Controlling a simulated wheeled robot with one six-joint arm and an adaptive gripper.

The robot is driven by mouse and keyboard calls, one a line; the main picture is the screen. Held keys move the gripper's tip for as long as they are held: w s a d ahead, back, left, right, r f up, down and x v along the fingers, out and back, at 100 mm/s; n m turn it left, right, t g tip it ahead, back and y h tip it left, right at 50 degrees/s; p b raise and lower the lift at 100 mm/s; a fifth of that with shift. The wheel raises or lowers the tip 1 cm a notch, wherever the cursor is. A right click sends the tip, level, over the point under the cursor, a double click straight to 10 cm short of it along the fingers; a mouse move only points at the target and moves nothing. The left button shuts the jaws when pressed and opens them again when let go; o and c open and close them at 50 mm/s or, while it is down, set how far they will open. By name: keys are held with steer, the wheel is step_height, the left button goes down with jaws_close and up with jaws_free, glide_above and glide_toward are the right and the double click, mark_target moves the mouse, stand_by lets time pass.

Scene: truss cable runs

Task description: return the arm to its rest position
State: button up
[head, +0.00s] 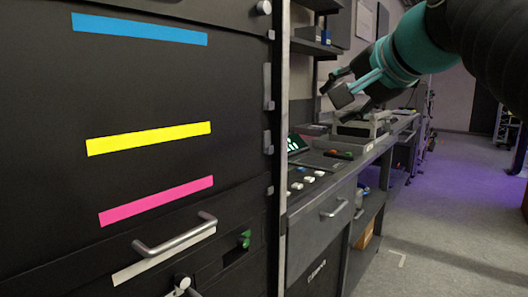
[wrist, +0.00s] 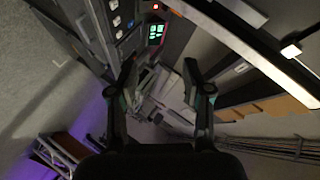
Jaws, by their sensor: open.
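My arm, teal and black, comes in from the top right of the head view. My gripper (head: 345,92) is at its end, in the air in front of the workbench and right of the dark cabinet. In the wrist view my gripper (wrist: 160,75) shows two dark fingers spread wide with nothing between them. The fingers touch nothing that I can see.
A dark cabinet (head: 60,100) with blue, yellow and pink strips and a bar handle (head: 175,238) fills the left. A workbench (head: 330,185) with buttons and a lit screen (head: 297,143) runs behind my gripper. Open grey floor (head: 450,220) lies to the right.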

steer(key=s+d+f+n+g+h, duration=0.1)
steer(key=s+f+n+g, duration=0.15)
steer(key=f, duration=0.85)
steer(key=s+d+f+n+g+h, duration=0.1)
steer(key=s+d+f+n+h, duration=0.15)
steer(key=f, duration=0.85)
steer(key=s+f+n+g, duration=0.1)
steer(key=s+f+n, duration=0.1)
steer(key=s+f, duration=0.4)
steer(key=s+f+n+g, duration=0.1)
steer(key=s+f, duration=0.4)
steer(key=f, duration=0.8)
steer(key=shift+s+a+n+g, duration=0.3)
steer(key=shift+s+n+g, duration=0.1)
steer(key=shift+g, duration=0.25)
steer(key=shift+f+h, duration=0.1)
steer(key=shift+h, duration=0.15)
